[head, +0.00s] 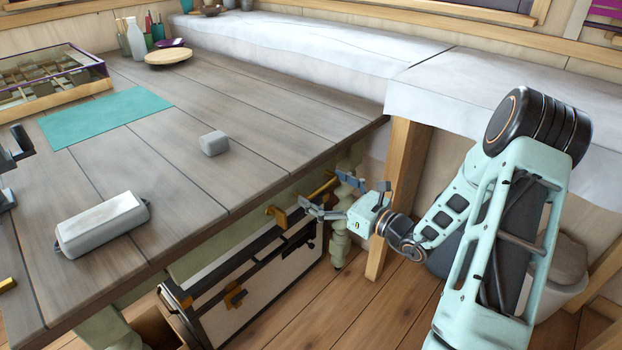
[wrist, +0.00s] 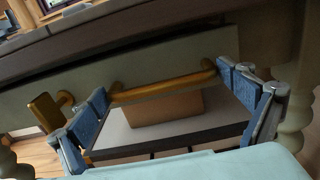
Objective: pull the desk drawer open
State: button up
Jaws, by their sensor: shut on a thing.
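The drawer front is a pale grey-green panel (wrist: 190,55) under the desk's edge, with a brass bar handle (wrist: 160,88) across it. In the head view the handle (head: 321,188) shows just under the desk's right edge. My gripper (head: 328,195) is at the handle, with blue finger pads at its two ends in the wrist view (wrist: 162,84). It is shut on the handle. The drawer front is mostly hidden by the desk top in the head view. I see no clear gap above the front.
The desk top (head: 190,185) holds a grey case (head: 101,222), a small grey block (head: 214,143) and a teal mat (head: 105,115). A black-edged chest (head: 265,290) stands below the drawer. Turned legs (head: 339,245) and a wooden post (head: 398,180) are close to my gripper.

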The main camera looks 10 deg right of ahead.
jog(key=p+v, duration=0.3)
jog(key=v, duration=2.1)
jog(key=shift+s+d+p, duration=0.2)
jog(key=shift+d+p, duration=0.05)
jog(key=shift+p, duration=0.1)
jog(key=o, duration=1.3)
jog(key=v, duration=1.2)
